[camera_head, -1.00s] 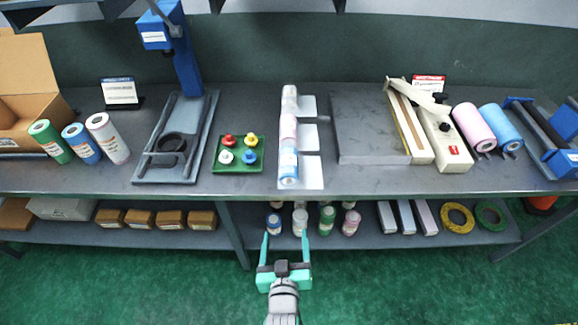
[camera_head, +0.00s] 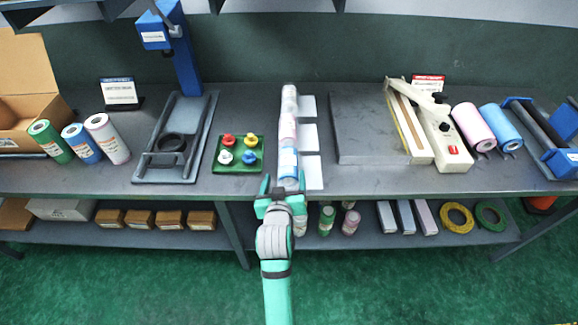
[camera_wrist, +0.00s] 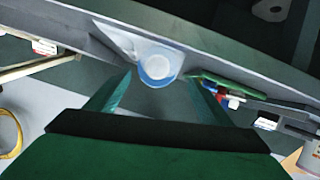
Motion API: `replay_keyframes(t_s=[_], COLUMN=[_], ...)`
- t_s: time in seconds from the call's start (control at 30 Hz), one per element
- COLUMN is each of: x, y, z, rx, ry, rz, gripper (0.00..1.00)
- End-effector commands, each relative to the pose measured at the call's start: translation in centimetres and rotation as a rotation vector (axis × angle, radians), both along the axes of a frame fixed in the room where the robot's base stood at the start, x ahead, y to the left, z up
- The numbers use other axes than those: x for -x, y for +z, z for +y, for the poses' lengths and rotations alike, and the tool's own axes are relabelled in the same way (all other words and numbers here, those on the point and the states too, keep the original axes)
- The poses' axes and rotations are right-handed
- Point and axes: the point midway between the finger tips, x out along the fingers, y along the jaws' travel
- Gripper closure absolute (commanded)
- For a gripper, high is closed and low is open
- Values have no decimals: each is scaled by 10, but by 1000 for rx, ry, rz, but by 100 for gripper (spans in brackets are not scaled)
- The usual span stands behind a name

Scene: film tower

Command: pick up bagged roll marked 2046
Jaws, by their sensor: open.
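A row of bagged rolls lies end to end on the bench: a blue one (camera_head: 288,160) nearest the front edge, a pink one (camera_head: 288,128) behind it and a whitish one (camera_head: 289,98) at the back. No number can be read, so I cannot tell which is 2046. White cards (camera_head: 311,138) lie along their right side. My gripper (camera_head: 284,188) is open at the bench's front edge, by the near end of the row. In the wrist view, the blue-rimmed end of a bagged roll (camera_wrist: 157,68) shows beyond and between my open, empty fingers (camera_wrist: 160,80).
A green tray (camera_head: 222,168) with several coloured knobbed pieces sits just left of the row. A flat grey plate (camera_head: 365,130) and a cream sealer (camera_head: 445,140) stand to the right. Several small rolls (camera_head: 326,218) stand on the lower shelf (camera_head: 375,240) beneath.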

Motion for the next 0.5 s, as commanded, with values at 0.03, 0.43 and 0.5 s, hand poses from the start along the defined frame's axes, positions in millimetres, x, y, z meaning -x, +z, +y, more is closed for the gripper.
replay_keyframes(t_s=[0.03, 0.43, 0.5], x=[-4, -42, -49], y=[-1, -15, -18], z=[-1, -10, -10], rx=[0, 0, 0], ry=[-1, 0, 0], rz=[0, -1, -1], gripper=[26, 26, 26])
